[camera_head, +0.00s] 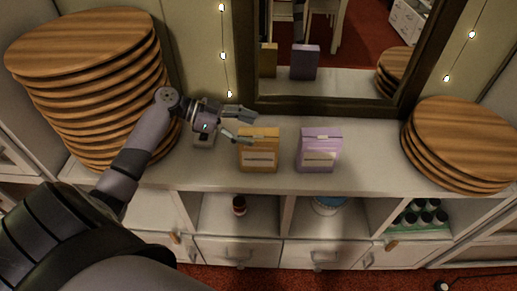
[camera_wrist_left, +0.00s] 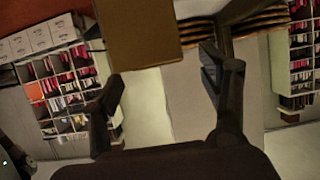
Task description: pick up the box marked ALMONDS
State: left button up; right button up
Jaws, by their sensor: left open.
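Two boxes stand on the white counter: an orange-yellow one (camera_head: 258,156) and a purple one (camera_head: 318,155) to its right. Each has a pale label too small to read, so I cannot tell which is marked ALMONDS. My left gripper (camera_head: 243,127) is open and empty at the upper left of the orange-yellow box. Its lower finger overlaps that box's top left corner in the picture; I cannot tell whether they touch. In the left wrist view a brown box face (camera_wrist_left: 140,38) shows beyond the open fingers. My right gripper is not in view.
A tall stack of wooden rounds (camera_head: 85,45) stands at the left, a shorter one (camera_head: 465,140) at the right. A dark-framed mirror (camera_head: 398,105) is behind the boxes and reflects them. The counter (camera_head: 370,150) is clear right of the purple box. Open shelves lie below.

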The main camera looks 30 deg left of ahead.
aim_at(256, 134)
pick_arm(q)
jog(key=x, duration=0.1)
jog(key=p+x, duration=0.1)
jog(key=x, duration=0.1)
jog(key=shift+s+d+f, duration=0.1)
jog(key=shift+d+f, duration=0.1)
jog(key=shift+f, duration=0.25)
jog(key=shift+w+d+f+p, duration=0.2)
jog(key=shift+d+p, duration=0.05)
jog(key=shift+p, duration=0.05)
jog(key=shift+f, duration=0.15)
jog(key=c, duration=0.9)
grip_shut()
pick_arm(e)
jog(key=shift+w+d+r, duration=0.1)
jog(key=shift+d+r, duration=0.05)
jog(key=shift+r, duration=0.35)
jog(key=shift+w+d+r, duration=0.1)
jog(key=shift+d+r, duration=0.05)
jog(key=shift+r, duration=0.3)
